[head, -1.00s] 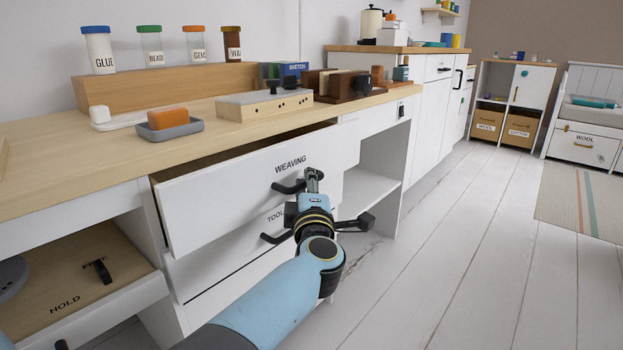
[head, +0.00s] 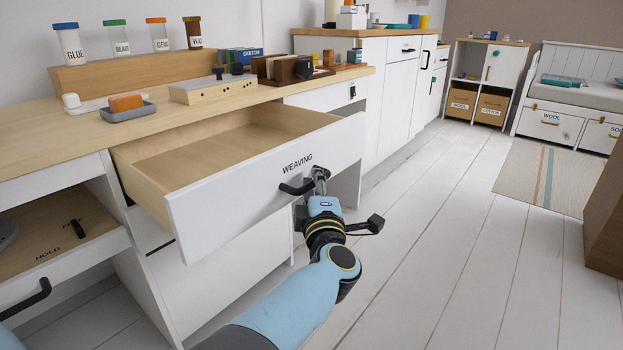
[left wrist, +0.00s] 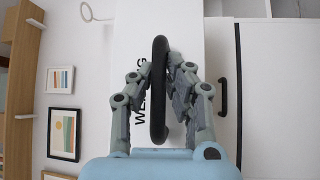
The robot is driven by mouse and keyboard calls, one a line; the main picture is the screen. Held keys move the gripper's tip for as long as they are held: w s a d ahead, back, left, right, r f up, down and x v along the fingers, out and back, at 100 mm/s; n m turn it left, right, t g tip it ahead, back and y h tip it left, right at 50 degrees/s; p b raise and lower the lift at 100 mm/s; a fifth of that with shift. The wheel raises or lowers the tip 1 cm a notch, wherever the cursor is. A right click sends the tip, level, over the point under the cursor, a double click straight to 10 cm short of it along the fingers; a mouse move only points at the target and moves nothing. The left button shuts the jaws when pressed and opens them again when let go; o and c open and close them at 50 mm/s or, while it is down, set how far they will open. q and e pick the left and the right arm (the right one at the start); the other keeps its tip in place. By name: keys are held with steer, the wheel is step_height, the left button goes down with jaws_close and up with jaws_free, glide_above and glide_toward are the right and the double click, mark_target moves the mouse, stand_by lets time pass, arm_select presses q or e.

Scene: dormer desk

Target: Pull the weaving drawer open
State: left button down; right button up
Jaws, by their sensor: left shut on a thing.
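The weaving drawer (head: 270,185) has a white front marked WEAVING and stands well out from the desk. Its pale wood inside (head: 220,145) shows and looks empty. My left gripper (head: 319,182) is at the black handle (head: 296,188) on the drawer front. In the left wrist view, the fingers of my left gripper (left wrist: 160,95) are closed on both sides of the black handle (left wrist: 159,60), which runs upright in that picture. My right gripper is not in view.
The HOLD drawer (head: 60,230) stands partly open at left. A brown wooden piece (head: 608,215) is at the right edge. The white plank floor (head: 450,230) is clear.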

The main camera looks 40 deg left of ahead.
arm_select(q)
steer(key=shift+d+r, duration=0.1)
steer(key=shift+d, duration=0.2)
steer(key=c, duration=1.3)
jaws_free()
